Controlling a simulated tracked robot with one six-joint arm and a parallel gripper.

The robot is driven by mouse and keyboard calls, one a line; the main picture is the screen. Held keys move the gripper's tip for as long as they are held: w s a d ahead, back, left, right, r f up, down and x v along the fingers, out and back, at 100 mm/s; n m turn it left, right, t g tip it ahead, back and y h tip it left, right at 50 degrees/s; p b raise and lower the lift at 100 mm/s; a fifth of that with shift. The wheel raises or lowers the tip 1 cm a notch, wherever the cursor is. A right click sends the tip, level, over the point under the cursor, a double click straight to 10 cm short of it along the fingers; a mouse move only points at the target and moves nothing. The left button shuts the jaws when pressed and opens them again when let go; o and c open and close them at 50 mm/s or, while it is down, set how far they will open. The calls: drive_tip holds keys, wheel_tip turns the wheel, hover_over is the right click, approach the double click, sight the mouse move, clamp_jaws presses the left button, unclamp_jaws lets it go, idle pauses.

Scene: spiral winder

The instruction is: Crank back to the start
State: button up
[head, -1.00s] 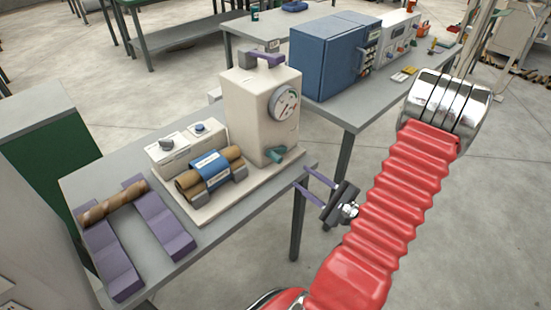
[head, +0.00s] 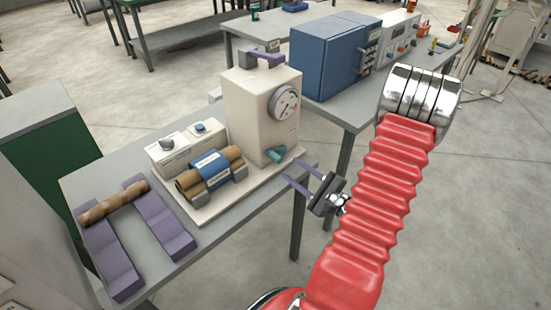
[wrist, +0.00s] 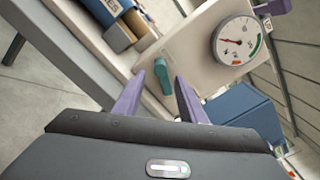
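The spiral winder is a cream machine body (head: 258,115) with a round dial (head: 284,103) and a purple top handle (head: 262,58). A teal crank (head: 277,154) sticks out low on its front; it also shows in the wrist view (wrist: 163,76), between and beyond my fingertips. A brown tube wrapped with a blue band (head: 211,168) lies in the cradle on the winder's base. My gripper (head: 297,176) is open and empty, with its purple fingers pointing at the crank from the right, a short gap away. The wrist view shows the two fingers (wrist: 158,88) apart.
A purple rack (head: 124,270) holding a brown striped tube (head: 112,206) stands at the table's left end. Two small cream boxes with knobs (head: 185,145) sit behind the wrapped tube. A blue cabinet (head: 330,60) stands on another table behind. Floor to the right is open.

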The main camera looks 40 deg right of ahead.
sight(281, 161)
drive_tip(key=shift+w+a, duration=0.1)
drive_tip(key=shift+w, duration=4.4)
drive_tip(key=shift+c, duration=0.2)
clamp_jaws()
